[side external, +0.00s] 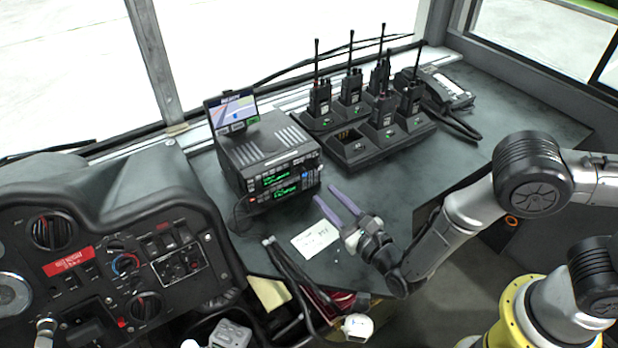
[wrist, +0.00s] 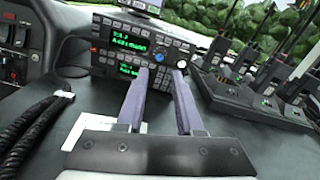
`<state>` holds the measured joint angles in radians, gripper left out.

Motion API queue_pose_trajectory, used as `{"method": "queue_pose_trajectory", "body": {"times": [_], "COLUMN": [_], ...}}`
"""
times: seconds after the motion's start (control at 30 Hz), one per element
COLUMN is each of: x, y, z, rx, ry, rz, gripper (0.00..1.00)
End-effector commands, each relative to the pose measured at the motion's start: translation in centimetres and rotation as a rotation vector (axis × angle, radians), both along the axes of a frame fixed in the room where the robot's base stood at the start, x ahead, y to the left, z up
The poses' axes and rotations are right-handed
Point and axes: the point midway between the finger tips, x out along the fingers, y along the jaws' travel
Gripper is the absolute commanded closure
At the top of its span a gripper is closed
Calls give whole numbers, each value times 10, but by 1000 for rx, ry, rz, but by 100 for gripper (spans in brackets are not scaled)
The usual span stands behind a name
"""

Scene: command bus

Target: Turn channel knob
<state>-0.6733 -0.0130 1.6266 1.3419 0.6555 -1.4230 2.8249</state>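The radio unit (side external: 262,152) is a dark box with green displays and rows of buttons on its front; its front panel (wrist: 140,48) fills the upper middle of the wrist view. On its right side, the wrist view shows a blue round control (wrist: 163,57) and a white round knob (wrist: 182,64). I cannot tell which one is the channel knob. My gripper (side external: 325,194) is in front of the radio's lower right, its two purple fingers apart with nothing between them. In the wrist view, my gripper's fingertips (wrist: 161,71) appear just below the controls; the right tip is close to the white knob. Contact cannot be told.
A charger rack (side external: 365,150) with several handheld radios stands right of the radio. A small screen (side external: 233,110) sits on top. A white paper (side external: 316,239) lies on the counter below my fingers. Black cables (wrist: 35,125) run at left, beside the dashboard (side external: 110,260).

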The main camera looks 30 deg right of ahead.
Motion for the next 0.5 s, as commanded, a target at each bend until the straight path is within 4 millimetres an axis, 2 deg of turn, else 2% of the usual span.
{"method": "queue_pose_trajectory", "body": {"times": [0.2,0.4,0.5], "x": [43,68,75], "y": [0,2,2], "z": [0,0,-1], "rx": [0,-1,-2], "ry": [0,0,1], "rz": [-4,-1,0], "gripper": [64,64,64]}}
